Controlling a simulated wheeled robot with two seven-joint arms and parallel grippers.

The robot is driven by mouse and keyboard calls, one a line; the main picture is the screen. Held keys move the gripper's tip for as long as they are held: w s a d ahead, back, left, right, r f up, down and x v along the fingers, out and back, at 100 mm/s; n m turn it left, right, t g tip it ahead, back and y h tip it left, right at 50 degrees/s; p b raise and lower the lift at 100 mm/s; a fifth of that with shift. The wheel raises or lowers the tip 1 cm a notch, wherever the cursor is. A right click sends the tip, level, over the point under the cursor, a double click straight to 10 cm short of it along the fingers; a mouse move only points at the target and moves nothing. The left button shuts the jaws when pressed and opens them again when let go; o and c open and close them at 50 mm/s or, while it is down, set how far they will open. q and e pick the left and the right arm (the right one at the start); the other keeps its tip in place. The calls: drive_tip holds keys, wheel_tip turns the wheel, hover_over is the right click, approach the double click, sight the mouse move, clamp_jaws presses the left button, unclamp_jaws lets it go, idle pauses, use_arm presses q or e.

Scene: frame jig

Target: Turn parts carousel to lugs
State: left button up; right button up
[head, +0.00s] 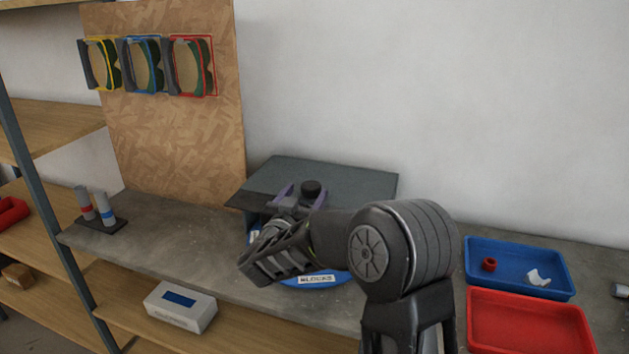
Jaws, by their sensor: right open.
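The parts carousel shows as a blue round base (318,283) with a white "BLOCKS" label facing front, below a dark grey flat top (345,182). A black round knob (312,187) stands above the top's front part. My right gripper (302,191) is open, with its purple-grey fingers on either side of the knob in this view. I cannot tell whether they touch it. My right arm hides most of the carousel's front and middle. No lugs label shows. My left gripper is not in view.
A blue tray (517,286) with a red ring and a white piece sits right, behind a red tray (528,345). Two grey cylinders stand in a dark holder (101,227) at left. A chipboard panel (171,140) holds several coloured frames.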

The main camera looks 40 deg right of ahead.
drive_tip(key=p+x, duration=0.1)
drive_tip(key=x, duration=0.6)
drive_tip(key=shift+w+d+p, duration=0.15)
drive_tip(key=shift+d+p, duration=0.15)
drive_tip(key=shift+p, duration=0.05)
clamp_jaws()
idle(0.5)
